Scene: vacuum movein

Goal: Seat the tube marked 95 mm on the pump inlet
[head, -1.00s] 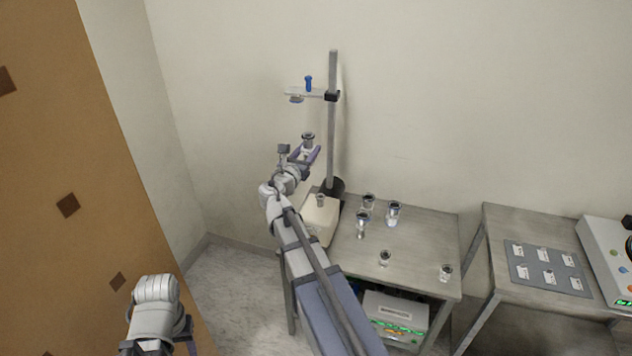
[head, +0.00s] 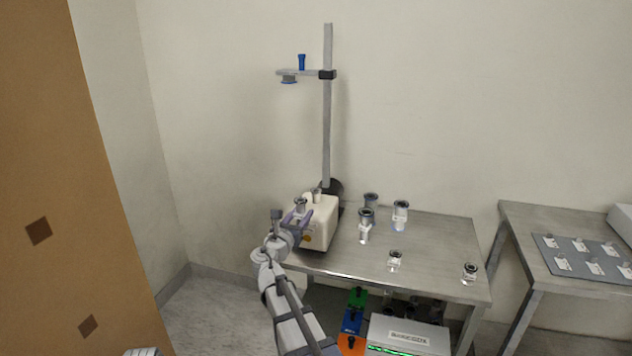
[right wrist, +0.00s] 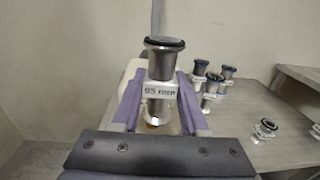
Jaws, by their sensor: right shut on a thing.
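My right gripper (head: 299,214) is shut on a metal tube (head: 300,203), held upright at the pump's left front side. In the right wrist view the tube (right wrist: 163,60) stands between the purple fingers (right wrist: 160,105), with a dark ring on its top flange. Its white label ends in "5 mm"; the first digit is too blurred to be sure. The cream pump (head: 321,227) sits at the table's left end, with the metal inlet (head: 316,194) on top. The held tube is apart from the inlet.
Several other tubes (head: 365,226) stand on the metal table (head: 432,240) right of the pump. A stand pole (head: 327,120) rises behind the pump, its arm (head: 300,72) bearing a blue-knobbed part. A second table (head: 520,220) with a grey labelled board is at right.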

